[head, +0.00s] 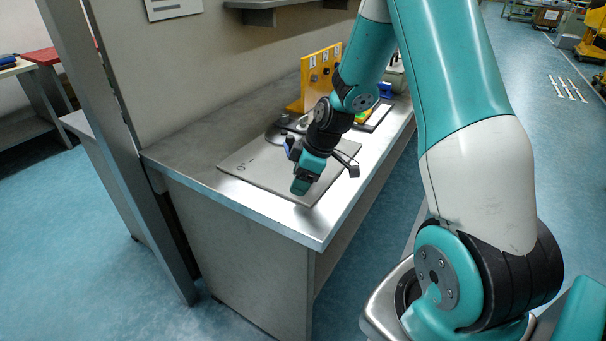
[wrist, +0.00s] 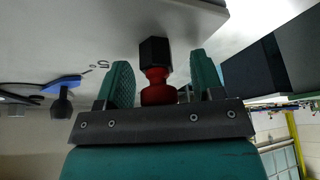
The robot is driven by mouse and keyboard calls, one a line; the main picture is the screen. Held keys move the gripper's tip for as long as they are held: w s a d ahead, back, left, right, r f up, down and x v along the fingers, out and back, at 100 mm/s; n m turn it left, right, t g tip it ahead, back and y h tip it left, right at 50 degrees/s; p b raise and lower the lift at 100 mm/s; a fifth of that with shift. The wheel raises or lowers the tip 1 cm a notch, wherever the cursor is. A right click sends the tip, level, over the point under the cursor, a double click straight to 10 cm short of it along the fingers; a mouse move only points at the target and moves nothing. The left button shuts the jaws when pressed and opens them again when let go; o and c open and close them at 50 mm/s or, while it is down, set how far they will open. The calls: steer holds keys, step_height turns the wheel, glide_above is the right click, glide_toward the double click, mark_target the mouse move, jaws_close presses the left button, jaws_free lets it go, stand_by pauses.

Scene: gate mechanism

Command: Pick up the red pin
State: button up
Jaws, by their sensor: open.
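The red pin (wrist: 157,84) shows in the wrist view, with a red grooved body and a black block-like end. My gripper (wrist: 160,63) is open, with one teal finger on each side of the pin. Small gaps show between the fingers and the pin, and its lower end is hidden by the gripper's body. In the head view my gripper (head: 303,184) is low over the grey plate (head: 248,163) near the bench's front. I cannot make out the pin in that view.
The metal-edged bench (head: 293,221) stands against a wall panel. A yellow upright board (head: 318,76) stands farther back. In the wrist view a blue part with a black knob (wrist: 62,104) is at the left. The plate's left part is clear.

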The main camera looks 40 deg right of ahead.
steer(key=c, duration=1.1)
steer(key=shift+r, duration=0.15)
